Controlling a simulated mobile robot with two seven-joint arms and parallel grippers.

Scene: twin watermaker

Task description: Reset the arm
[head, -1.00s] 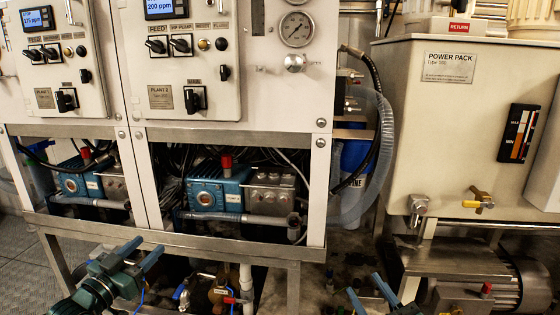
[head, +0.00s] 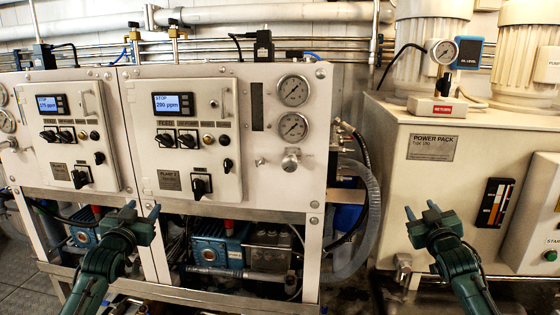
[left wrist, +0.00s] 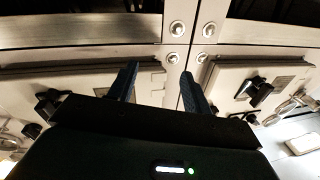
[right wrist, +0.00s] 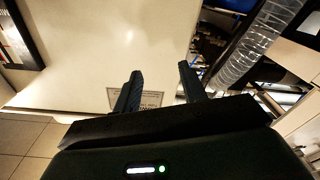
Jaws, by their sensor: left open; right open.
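My left gripper (head: 143,210) is open and empty, raised in front of the lower part of the watermaker panels. In the left wrist view its two fingers (left wrist: 157,85) stand apart with nothing between them. My right gripper (head: 421,210) is open and empty, raised in front of the cream power pack cabinet (head: 398,185). In the right wrist view its fingers (right wrist: 160,88) are apart, with the cabinet wall behind. Both forearms reach up from the bottom edge of the head view, roughly level with each other.
The plant 2 panel (head: 190,90) and plant 1 panel (head: 65,105) carry displays and knobs. Two round gauges (head: 293,127) sit beside them. Blue pumps (head: 208,245) lie below. A clear hose (head: 374,215) hangs between the frame and the power pack.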

